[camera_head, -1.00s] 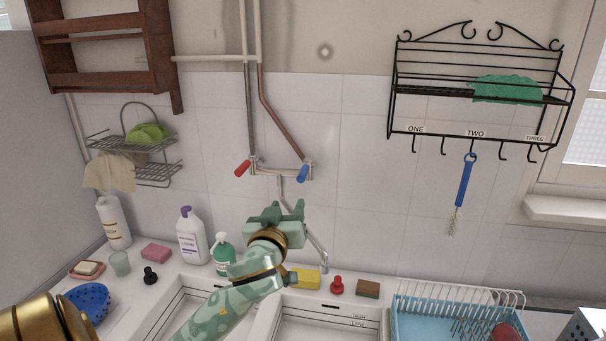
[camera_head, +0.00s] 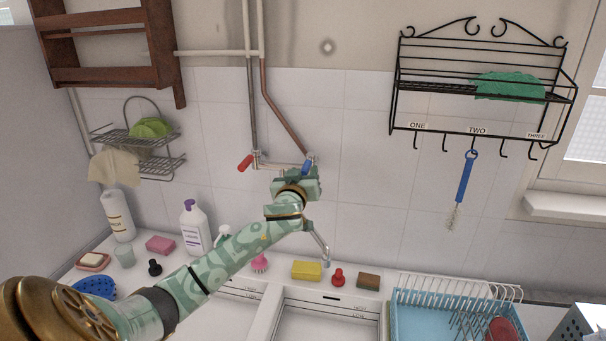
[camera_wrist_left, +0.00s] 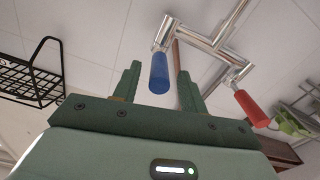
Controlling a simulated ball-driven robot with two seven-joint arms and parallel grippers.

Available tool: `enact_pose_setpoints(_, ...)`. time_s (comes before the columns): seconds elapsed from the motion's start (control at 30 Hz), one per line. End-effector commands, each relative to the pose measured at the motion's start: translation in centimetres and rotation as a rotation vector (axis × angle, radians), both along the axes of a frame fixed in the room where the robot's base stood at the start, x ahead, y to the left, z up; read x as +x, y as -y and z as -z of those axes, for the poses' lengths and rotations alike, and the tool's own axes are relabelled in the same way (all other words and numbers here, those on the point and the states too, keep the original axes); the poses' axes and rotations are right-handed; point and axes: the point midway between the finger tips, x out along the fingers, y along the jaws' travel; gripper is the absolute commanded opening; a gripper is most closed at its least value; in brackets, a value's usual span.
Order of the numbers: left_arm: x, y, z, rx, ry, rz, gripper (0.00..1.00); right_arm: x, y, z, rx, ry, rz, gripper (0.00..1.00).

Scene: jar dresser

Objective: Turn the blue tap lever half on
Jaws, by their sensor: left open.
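The blue tap lever (camera_head: 307,167) is on the right end of the wall tap's bar, above the sink. The red lever (camera_head: 245,162) is on the left end. My left gripper (camera_head: 298,178) is raised at the blue lever and hides part of the tap. In the left wrist view the open gripper (camera_wrist_left: 158,85) has its two green fingers apart, with the blue lever (camera_wrist_left: 159,73) between them. I cannot tell whether a finger touches it. The red lever (camera_wrist_left: 251,107) lies outside the fingers, to the right. My right gripper is not in view.
The spout (camera_head: 318,240) hangs below the tap. A yellow sponge (camera_head: 306,270), a red plug (camera_head: 338,277) and bottles (camera_head: 194,227) stand along the counter. A wire rack (camera_head: 480,90) with a blue brush (camera_head: 465,178) hangs to the right, clear of my arm.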

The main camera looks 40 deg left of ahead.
Motion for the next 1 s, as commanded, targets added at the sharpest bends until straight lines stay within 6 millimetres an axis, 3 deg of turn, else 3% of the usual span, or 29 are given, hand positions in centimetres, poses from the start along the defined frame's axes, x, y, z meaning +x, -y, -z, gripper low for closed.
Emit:
enact_pose_setpoints(0.07,0.0,0.0,0.0,0.0,0.0,0.0,0.4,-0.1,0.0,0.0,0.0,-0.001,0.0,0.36)
enact_pose_setpoints(0.2,0.0,0.0,0.0,0.0,0.0,0.0,0.01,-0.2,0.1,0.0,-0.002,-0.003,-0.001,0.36)
enact_pose_setpoints(0.47,0.1,0.3,0.1,-0.002,0.001,-0.01,0.0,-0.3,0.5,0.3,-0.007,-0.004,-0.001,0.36)
enact_pose_setpoints(0.67,0.5,1.0,0.4,-0.009,0.004,-0.081,0.0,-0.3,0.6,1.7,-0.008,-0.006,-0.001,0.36)
enact_pose_setpoints(0.87,1.6,2.3,0.8,-0.011,0.004,-0.218,0.0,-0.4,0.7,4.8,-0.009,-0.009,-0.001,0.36)
enact_pose_setpoints(1.0,2.4,3.2,1.1,-0.01,0.001,-0.326,0.0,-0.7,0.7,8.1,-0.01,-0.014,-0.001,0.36)
